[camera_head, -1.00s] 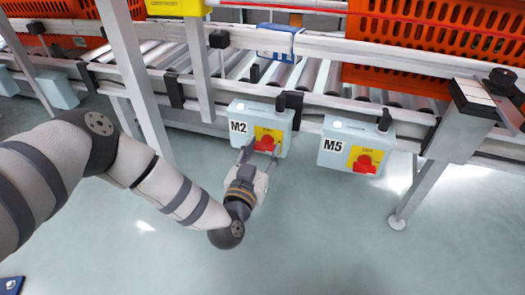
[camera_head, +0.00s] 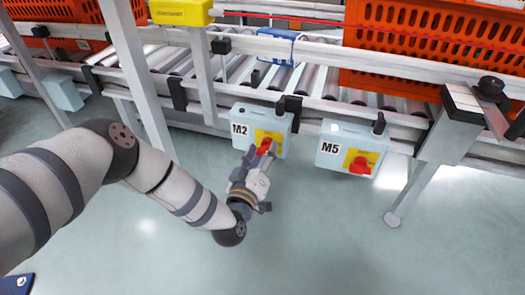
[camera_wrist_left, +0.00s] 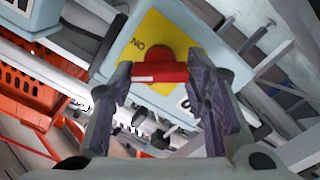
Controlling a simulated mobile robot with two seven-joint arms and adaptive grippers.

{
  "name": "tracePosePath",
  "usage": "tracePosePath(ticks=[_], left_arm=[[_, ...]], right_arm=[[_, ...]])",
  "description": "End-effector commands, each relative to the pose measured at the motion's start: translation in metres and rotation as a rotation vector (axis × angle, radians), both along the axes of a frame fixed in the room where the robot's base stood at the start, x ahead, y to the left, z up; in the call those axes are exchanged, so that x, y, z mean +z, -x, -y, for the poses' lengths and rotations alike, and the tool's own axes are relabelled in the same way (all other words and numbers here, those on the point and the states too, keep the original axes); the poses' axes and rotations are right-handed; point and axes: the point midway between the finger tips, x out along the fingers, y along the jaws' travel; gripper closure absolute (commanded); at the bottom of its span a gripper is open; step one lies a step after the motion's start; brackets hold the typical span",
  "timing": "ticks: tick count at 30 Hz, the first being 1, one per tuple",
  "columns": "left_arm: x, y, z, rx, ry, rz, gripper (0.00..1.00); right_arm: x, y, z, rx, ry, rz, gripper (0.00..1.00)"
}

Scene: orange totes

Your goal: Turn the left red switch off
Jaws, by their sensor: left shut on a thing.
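Two pale blue boxes hang on the conveyor's front rail, labelled M2 (camera_head: 241,129) and M5 (camera_head: 328,148). The left box, M2, has a yellow plate (camera_head: 276,136) with a red switch (camera_head: 265,146), which looks tilted. In the left wrist view the red switch (camera_wrist_left: 160,71) lies between both finger pads, before the yellow plate (camera_wrist_left: 158,33). My left gripper (camera_head: 256,154) reaches it from below and is shut on it; its fingers partly cover it. The right box has its own red switch (camera_head: 361,165), untouched. My right gripper is not in view.
The roller conveyor (camera_head: 305,80) and its metal rail run behind the boxes. Orange totes (camera_head: 430,40) stand on it. A support leg (camera_head: 416,190) stands right of M5. The floor (camera_head: 320,235) below the boxes is clear.

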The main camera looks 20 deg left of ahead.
Motion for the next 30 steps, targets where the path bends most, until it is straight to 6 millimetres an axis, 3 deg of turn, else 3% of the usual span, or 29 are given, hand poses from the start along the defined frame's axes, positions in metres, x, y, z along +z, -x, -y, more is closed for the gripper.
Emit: tracePosePath(ticks=[18,30], left_arm=[[-0.0028,0.0010,0.0010,-0.003,0.576,0.035,0.85],[-0.0029,0.0011,0.0016,-0.004,0.843,0.054,0.85]], right_arm=[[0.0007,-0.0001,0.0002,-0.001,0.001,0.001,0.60],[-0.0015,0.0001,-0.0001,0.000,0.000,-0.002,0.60]])
